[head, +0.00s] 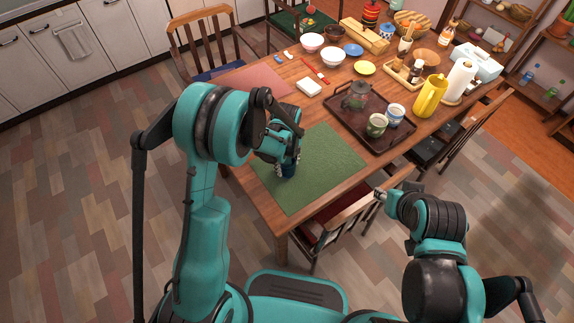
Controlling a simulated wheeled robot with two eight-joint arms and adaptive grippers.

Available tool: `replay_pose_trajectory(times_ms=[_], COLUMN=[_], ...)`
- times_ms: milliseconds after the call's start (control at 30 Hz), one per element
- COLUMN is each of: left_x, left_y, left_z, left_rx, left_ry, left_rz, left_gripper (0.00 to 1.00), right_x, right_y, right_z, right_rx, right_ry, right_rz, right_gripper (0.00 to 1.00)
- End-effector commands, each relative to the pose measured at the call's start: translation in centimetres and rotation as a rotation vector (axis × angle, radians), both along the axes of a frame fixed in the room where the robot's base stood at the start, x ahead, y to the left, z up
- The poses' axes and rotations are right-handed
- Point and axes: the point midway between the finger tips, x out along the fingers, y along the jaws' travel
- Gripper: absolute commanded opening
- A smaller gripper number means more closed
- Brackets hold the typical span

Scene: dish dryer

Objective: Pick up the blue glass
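A small dark blue glass (289,171) is at the near left part of the green placemat (325,170) on the wooden table. My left gripper (287,160) is over the glass from above, with its fingers at the upper part of the glass. The fingers and the arm hide much of the glass, so I cannot tell whether they grip it or whether it stands on the mat. My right gripper (379,195) is off the table's near edge, well to the right of the glass. Its fingers are too small to read.
A dark tray (372,134) with a glass teapot (355,96) and two cups stands right of the placemat. A yellow pitcher (430,95) and paper towel roll (459,80) stand beyond. Chairs line the table. The placemat's right part is clear.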

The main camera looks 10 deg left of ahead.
Motion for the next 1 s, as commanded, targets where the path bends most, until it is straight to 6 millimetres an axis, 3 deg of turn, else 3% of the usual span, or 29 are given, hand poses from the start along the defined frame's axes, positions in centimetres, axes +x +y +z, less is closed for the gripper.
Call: replay_pose_trajectory(times_ms=[33,67,467,733,1000], left_x=[0.0,0.0,0.0,0.0,4.7], left_y=[0.0,0.0,0.0,0.0,4.3], left_z=[0.0,0.0,0.5,4.5,8.1], left_rx=[0.000,0.000,0.000,0.000,0.000], left_ry=[0.000,0.000,0.000,0.000,0.000], left_rz=[0.000,0.000,0.000,0.000,0.005], left_gripper=[0.25,0.19,0.18,0.18,0.18], right_x=[0.0,0.0,0.0,0.0,0.0], right_y=[0.0,0.0,0.0,0.0,0.0], right_z=[0.0,0.0,0.3,2.3,4.3], right_rx=[0.000,0.000,0.000,0.000,0.000], right_ry=[0.000,0.000,0.000,0.000,0.000], right_rz=[0.000,0.000,0.000,0.000,0.000], right_gripper=[0.40,0.40,0.40,0.40,0.40])
